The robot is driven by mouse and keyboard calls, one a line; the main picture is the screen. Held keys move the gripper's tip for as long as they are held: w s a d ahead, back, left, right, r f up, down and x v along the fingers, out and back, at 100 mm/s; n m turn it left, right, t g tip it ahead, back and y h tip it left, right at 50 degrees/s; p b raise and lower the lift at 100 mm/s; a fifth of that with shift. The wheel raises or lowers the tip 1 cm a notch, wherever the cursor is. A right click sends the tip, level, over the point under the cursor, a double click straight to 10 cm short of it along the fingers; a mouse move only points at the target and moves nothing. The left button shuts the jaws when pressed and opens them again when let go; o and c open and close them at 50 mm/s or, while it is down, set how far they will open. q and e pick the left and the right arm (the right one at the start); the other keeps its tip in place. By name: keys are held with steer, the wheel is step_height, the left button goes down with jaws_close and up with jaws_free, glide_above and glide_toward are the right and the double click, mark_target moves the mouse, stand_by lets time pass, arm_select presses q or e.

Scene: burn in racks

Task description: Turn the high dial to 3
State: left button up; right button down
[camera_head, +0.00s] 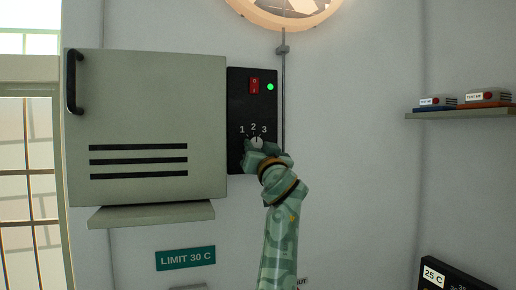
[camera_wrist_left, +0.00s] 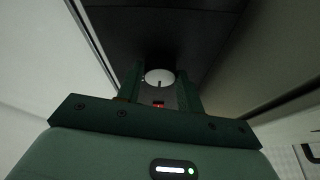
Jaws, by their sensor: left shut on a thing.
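The high dial (camera_head: 257,142) is a small pale knob low on a black control panel (camera_head: 241,103), under the printed numbers 1, 2 and 3. My left gripper (camera_head: 256,150) reaches up from below and is shut on the dial. In the left wrist view the dial (camera_wrist_left: 159,77) is a white disc between my two dark green fingers (camera_wrist_left: 160,90), with a small dark mark on its lower part. The gripper covers part of the dial in the head view, so I cannot tell which number it points to.
A red switch (camera_head: 255,86) and a lit green lamp (camera_head: 270,87) are above the dial. A grey cabinet (camera_head: 150,125) stands left of the panel, with a small ledge (camera_head: 150,215) below. A shelf (camera_head: 470,113) with small boxes is at the right.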

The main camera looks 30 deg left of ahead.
arm_select(q)
steer(key=m+p, duration=0.1)
steer(key=m+t+h+p, duration=0.1)
steer(key=m, duration=0.1)
steer(key=m+h+p, duration=0.1)
steer(key=shift+s+a+r+t, duration=0.15)
steer(key=shift+r+t, duration=0.1)
steer(key=shift+t, duration=0.15)
steer(key=m+p, duration=0.1)
steer(key=m, duration=0.1)
steer(key=m+h+p, duration=0.1)
steer(key=m, duration=0.1)
steer(key=shift+s+t+h, duration=0.1)
steer(key=shift+t+h, duration=0.2)
steer(key=shift+t, duration=0.1)
steer(key=m+h, duration=0.1)
steer(key=m, duration=0.2)
steer(key=m+h, duration=0.2)
steer(key=m, duration=0.2)
steer(key=shift+s+a, duration=0.1)
steer(key=shift+a, duration=0.05)
steer(key=shift+r+m+g+h, duration=0.15)
steer(key=shift+m+h, duration=0.25)
steer(key=shift+m, duration=0.85)
steer(key=shift+m+g+h, duration=0.15)
steer(key=shift+m+h, duration=0.25)
steer(key=shift+m, duration=0.85)
steer(key=o, duration=1)
